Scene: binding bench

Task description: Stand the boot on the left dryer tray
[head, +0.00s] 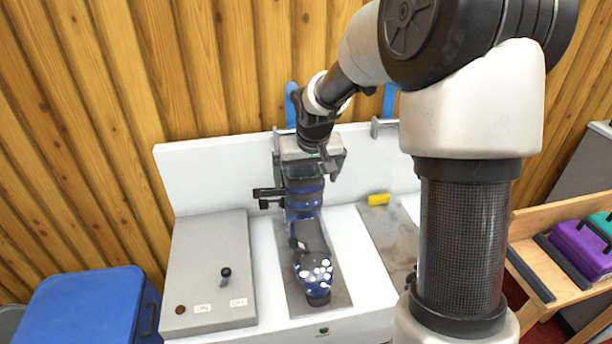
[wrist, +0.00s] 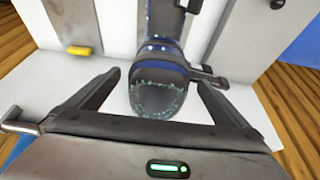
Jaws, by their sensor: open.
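The boot (head: 310,245) is dark grey and blue with black buckles and a pale-spotted toe. It stands upright on the left dryer tray (head: 343,297), a grey metal plate, with its toe toward the front. My gripper (head: 309,168) is at the top of the boot's shaft, its fingers on either side. In the wrist view the boot (wrist: 157,92) shows between the two spread fingers of the gripper (wrist: 158,80), with gaps on both sides. The contact of the sole with the tray is partly hidden.
A second tray (head: 385,235) lies to the right, with a yellow block (head: 379,199) at its back. A grey switch box (head: 205,265) with a lever stands left. A blue bin (head: 85,305) is at far left. A white back panel (head: 215,170) rises behind.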

